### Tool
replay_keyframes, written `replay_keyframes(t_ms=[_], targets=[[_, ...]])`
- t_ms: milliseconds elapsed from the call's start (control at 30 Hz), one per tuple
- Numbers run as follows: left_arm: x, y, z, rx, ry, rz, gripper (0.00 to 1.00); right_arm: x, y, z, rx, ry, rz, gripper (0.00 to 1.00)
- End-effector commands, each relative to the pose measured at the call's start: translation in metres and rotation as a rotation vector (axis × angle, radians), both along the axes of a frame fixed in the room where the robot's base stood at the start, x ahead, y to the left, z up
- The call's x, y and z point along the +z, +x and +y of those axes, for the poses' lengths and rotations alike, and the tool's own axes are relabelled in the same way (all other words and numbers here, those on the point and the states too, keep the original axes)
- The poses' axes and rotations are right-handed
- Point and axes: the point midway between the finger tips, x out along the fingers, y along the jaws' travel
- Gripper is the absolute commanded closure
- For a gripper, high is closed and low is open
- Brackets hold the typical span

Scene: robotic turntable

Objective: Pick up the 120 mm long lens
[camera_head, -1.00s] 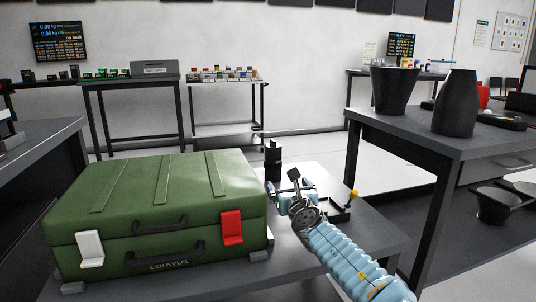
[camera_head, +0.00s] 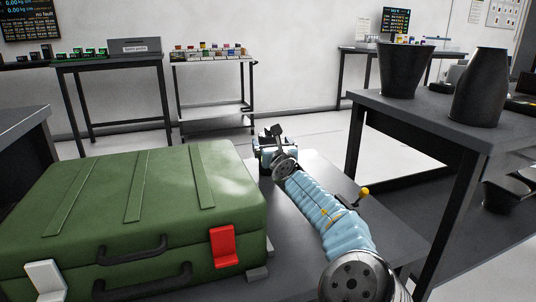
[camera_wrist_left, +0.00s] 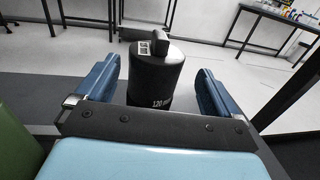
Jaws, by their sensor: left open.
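The long lens (camera_wrist_left: 155,78) is a black cylinder with a white printed "120" marking and a small pale label. In the left wrist view it stands between the two blue fingers of my left gripper (camera_wrist_left: 156,88), with a gap on each side. The gripper is open and not closed on it. In the head view my left gripper (camera_head: 270,150) is at the table's far edge, beyond the right corner of the green case. The lens is hidden there behind the gripper. My right gripper is not in view.
A large green case (camera_head: 130,205) with one red and one white latch fills the left of the grey table (camera_head: 300,250). A yellow-knobbed lever (camera_head: 363,192) stands just right of my arm. A dark table (camera_head: 440,120) with black vessels stands to the right.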

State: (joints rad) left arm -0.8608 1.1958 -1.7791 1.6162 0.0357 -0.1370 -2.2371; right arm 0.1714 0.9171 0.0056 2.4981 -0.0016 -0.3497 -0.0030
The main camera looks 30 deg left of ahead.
Motion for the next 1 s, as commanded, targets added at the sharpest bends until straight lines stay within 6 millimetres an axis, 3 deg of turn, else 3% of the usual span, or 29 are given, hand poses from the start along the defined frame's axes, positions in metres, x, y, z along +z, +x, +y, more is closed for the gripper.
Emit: replay_keyframes(t_ms=[300,600,1000], targets=[[-0.001,0.029,0.035,0.000,-0.001,-0.002,0.05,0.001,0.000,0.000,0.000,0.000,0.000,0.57],[-0.002,0.034,0.039,0.000,-0.002,-0.001,0.05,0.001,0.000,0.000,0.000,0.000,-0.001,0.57],[-0.002,0.034,0.039,0.000,-0.002,-0.001,0.66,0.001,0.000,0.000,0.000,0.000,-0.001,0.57]])
